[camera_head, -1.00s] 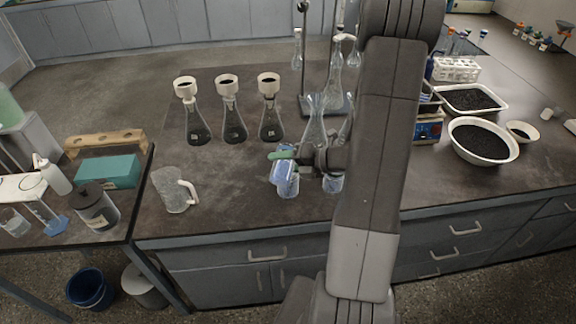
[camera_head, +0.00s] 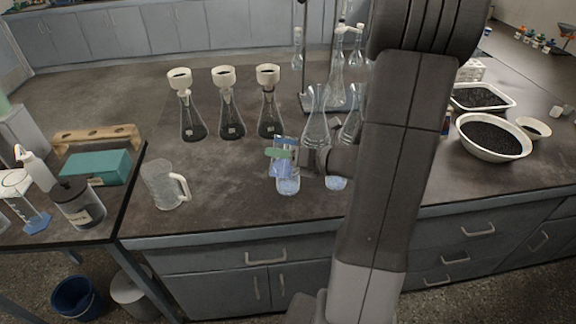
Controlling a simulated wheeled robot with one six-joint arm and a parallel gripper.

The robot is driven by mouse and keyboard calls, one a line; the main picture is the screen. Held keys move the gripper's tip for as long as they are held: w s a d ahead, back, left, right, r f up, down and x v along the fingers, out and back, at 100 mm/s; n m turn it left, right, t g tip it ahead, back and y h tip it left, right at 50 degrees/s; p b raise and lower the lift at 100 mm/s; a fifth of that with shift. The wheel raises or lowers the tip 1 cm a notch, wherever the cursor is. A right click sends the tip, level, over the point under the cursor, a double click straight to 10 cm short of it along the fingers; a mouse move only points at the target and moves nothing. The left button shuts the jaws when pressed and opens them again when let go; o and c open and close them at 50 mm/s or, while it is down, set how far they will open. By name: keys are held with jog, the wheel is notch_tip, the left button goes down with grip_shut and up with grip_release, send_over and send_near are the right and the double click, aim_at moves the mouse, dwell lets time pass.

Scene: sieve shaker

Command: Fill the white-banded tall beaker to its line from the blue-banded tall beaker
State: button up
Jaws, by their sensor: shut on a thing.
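My gripper (camera_head: 279,153), with a green fingertip showing, is shut on a tall glass beaker (camera_head: 281,168) that holds blue liquid. A blue band seems to show near its top. The held beaker is slightly tilted, above and just behind or over a standing glass beaker (camera_head: 288,187) with pale blue liquid in its lower part. The held beaker overlaps the standing one's upper part, so its band and line cannot be made out. I cannot tell whether the two touch or whether liquid is flowing.
Another small glass with bluish liquid (camera_head: 336,183) stands to the right, partly behind my arm. Clear flasks (camera_head: 316,125) stand close behind it. A glass jug (camera_head: 163,186) stands at left, and three funnel-topped flasks (camera_head: 228,122) behind. Bench is clear between jug and beakers.

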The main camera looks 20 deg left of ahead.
aim_at(289, 175)
jog(key=shift+s+d+f+n+t+y+b, duration=0.2)
jog(key=shift+s+f+n+b, duration=0.45)
jog(key=shift+b, duration=1.15)
jog(key=shift+s+f+n+t+y+b, duration=0.45)
jog(key=shift+n+b, duration=0.45)
jog(key=shift+b, duration=0.95)
jog(key=shift+s+d+f+n+t+y+b, duration=0.25)
jog(key=shift+s+n+b, duration=0.45)
jog(key=shift+b, duration=1.1)
jog(key=f+b, duration=0.2)
jog(key=b, duration=0.1)
jog(key=f+n+b, duration=0.1)
jog(key=f+b, duration=0.1)
jog(key=s+f+n+b, duration=0.1)
jog(key=f+b, duration=0.1)
jog(key=b, duration=0.1)
jog(key=shift+f+y+b, duration=0.1)
jog(key=shift+y+b, duration=0.2)
jog(key=shift+w, duration=0.1)
